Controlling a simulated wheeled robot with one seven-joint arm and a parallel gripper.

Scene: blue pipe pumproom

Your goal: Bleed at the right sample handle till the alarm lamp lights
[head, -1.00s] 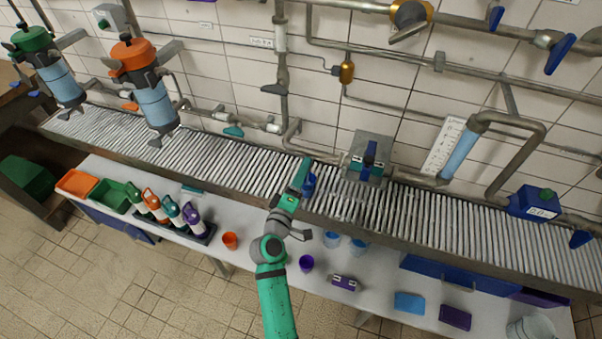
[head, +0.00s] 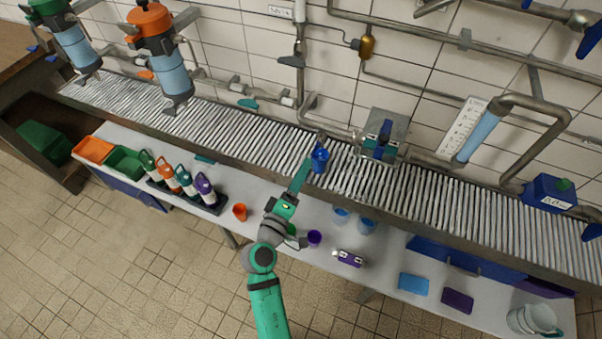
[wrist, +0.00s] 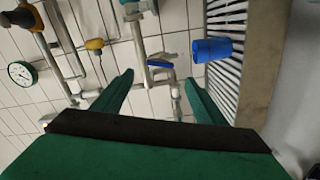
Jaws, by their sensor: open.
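My gripper (head: 302,172) is open and empty over the near edge of the grated trough. Its two teal fingers spread apart in the wrist view (wrist: 158,88). A blue cup (head: 320,159) stands on the grating just beyond and right of the fingertips; it also shows in the wrist view (wrist: 211,50). A blue handle (head: 384,140) sits on a grey plate at the wall, to the right. I cannot tell which is the right sample handle. A green dome (head: 563,184) tops a blue display box; whether it is the alarm lamp is unclear.
Grated trough (head: 450,190) runs along the wall under the pipes. An orange-topped filter (head: 150,20) hangs at the left. Tiled floor in front is clear.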

